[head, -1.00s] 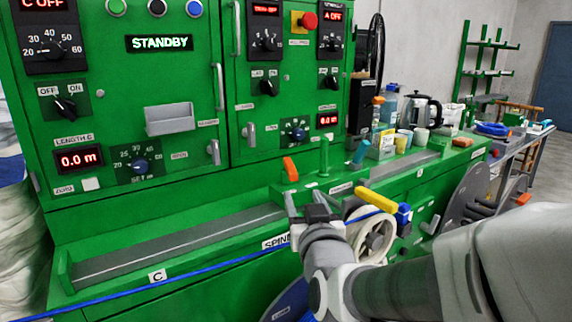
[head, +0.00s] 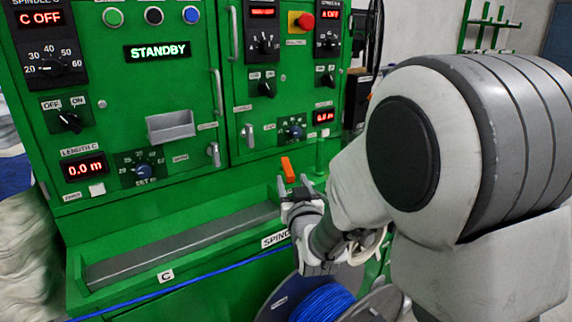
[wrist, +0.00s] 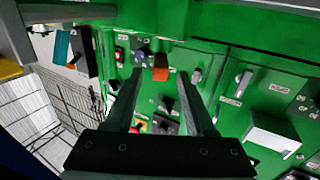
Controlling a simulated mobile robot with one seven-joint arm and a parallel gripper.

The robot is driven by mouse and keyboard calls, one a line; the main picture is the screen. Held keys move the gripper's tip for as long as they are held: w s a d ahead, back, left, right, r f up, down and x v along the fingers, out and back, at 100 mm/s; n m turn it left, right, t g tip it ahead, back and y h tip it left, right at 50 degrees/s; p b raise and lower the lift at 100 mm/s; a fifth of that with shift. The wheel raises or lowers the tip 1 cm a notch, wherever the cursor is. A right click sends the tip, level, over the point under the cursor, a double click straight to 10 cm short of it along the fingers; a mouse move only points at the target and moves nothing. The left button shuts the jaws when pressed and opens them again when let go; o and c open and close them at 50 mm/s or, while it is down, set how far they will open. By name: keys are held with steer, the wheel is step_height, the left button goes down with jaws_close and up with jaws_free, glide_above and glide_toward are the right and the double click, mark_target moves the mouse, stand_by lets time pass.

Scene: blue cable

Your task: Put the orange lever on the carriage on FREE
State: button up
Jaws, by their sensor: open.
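The orange lever (head: 288,169) stands up, slightly tilted, from the green carriage area in front of the machine panel. My gripper (head: 293,184) is just below and in front of it in the head view, with its two fingers apart. In the wrist view the lever's orange end (wrist: 161,67) shows between the tips of my open gripper (wrist: 160,75). I cannot tell from these views whether a finger touches it. The gripper holds nothing. The lever's base and any FREE marking near it are hidden or too small to read.
A green post (head: 321,155) stands close to the right of the lever. The green panel (head: 190,100) with knobs and a grey bin (head: 170,126) rises behind. A blue cable (head: 190,280) runs along the front towards a spool (head: 322,303). My arm hides the right side.

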mark_target(287, 165)
steer(key=w, duration=0.5)
steer(key=w+a, duration=0.1)
steer(key=w, duration=0.1)
steer(key=shift+w, duration=0.3)
jaws_close()
stand_by(1.1)
